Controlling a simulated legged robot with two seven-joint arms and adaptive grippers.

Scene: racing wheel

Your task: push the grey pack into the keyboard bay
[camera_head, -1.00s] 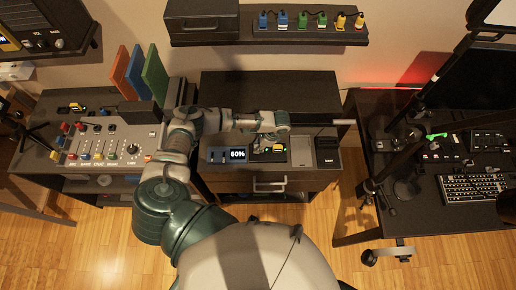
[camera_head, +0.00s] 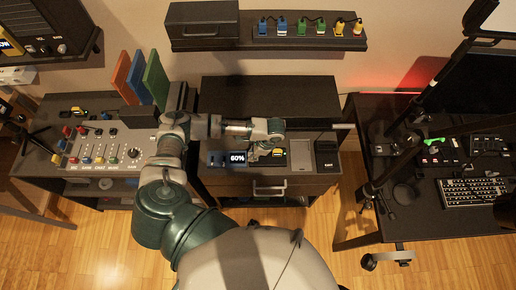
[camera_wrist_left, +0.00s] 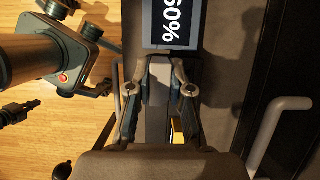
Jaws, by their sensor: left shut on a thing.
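My left gripper (camera_head: 262,152) is over the front of the middle dark cabinet, beside the display reading 60% (camera_head: 237,158). In the left wrist view its two fingers (camera_wrist_left: 162,92) are shut on a narrow grey block, likely the grey pack (camera_wrist_left: 157,112). The block's far end lies near the display (camera_wrist_left: 173,22); I cannot tell whether they touch. In the head view the gripper hides most of the block. A keyboard (camera_head: 478,191) lies on the right desk. I cannot make out the keyboard bay for certain. My right gripper is not in view.
A flat grey panel (camera_head: 302,154) and a dark box (camera_head: 326,154) are right of my left gripper. A yellow piece (camera_wrist_left: 177,130) shows beside the block. A bar handle (camera_head: 270,188) sticks out of the cabinet front. A mixer panel (camera_head: 110,143) stands left.

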